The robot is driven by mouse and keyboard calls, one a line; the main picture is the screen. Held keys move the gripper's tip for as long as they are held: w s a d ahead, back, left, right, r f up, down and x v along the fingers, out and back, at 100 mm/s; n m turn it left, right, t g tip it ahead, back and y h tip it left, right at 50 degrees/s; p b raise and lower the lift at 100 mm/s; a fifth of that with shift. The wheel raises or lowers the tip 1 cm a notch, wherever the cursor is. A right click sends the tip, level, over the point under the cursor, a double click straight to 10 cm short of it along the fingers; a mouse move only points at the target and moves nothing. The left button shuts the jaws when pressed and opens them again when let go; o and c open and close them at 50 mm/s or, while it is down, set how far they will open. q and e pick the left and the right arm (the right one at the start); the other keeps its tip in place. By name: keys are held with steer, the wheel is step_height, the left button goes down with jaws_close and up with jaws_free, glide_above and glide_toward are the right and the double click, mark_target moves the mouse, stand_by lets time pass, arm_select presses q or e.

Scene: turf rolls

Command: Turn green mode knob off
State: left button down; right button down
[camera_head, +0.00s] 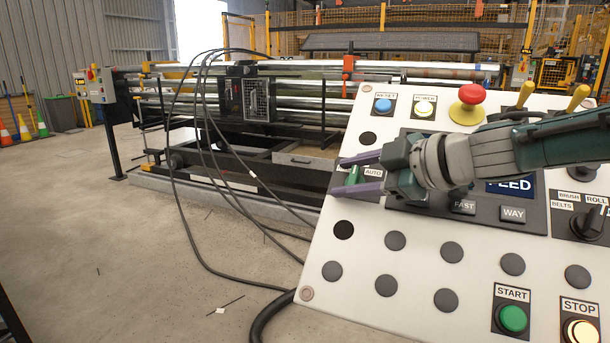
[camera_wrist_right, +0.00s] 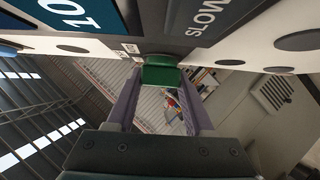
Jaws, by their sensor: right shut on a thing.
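The green mode knob (camera_head: 353,176) sits at the left side of the control panel (camera_head: 405,270), beside the AUTO label. My right gripper (camera_head: 357,174) reaches in from the right, its purple fingers around the knob. In the right wrist view the green knob (camera_wrist_right: 162,74) lies between the two fingertips, and the gripper (camera_wrist_right: 162,80) is shut on it. The fingers hide part of the knob and its plate, so I cannot tell its exact setting. My left gripper is not in view.
A red emergency button (camera_head: 469,104), yellow-tipped levers (camera_head: 525,93), a blue reset button (camera_head: 383,105) and a green START button (camera_head: 512,318) are on the same panel. Black cables (camera_head: 225,185) hang to its left. Open concrete floor (camera_head: 110,240) lies at the left.

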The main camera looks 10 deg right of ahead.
stand_by(0.3)
steer(key=shift+c, duration=1.4)
jaws_free()
steer(key=shift+s+d+r+p, duration=0.1)
steer(key=shift+r+p, duration=0.05)
steer(key=shift+p, duration=0.15)
steer(key=p+v, duration=0.5)
steer(key=v, duration=0.4)
steer(key=shift+s+p, duration=0.2)
steer(key=shift+p, duration=0.2)
